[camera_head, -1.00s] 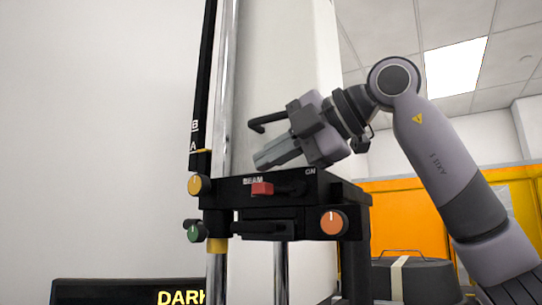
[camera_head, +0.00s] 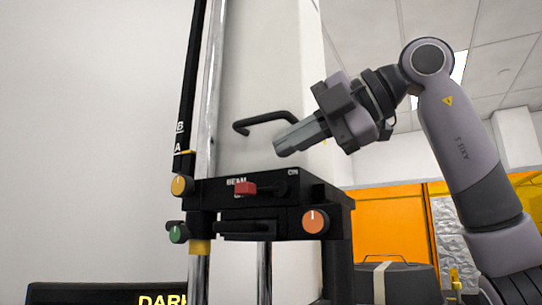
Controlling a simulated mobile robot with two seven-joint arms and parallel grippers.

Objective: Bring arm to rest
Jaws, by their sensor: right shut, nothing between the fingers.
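My right arm comes in from the right side of the head view. Its right gripper (camera_head: 284,146) is shut and empty, and points to the left and slightly down. It hangs above the black instrument head (camera_head: 270,192), apart from its controls. Behind the fingertips is a black handle (camera_head: 265,121) on the pale column (camera_head: 262,75). My left gripper does not show.
An orange knob (camera_head: 315,221), a yellow knob (camera_head: 182,185) and a green knob (camera_head: 178,234) stick out of the black head. A display (camera_head: 90,293) reading "DARK" is at the lower left. A dark case (camera_head: 405,283) and orange panels (camera_head: 390,235) stand behind at the right.

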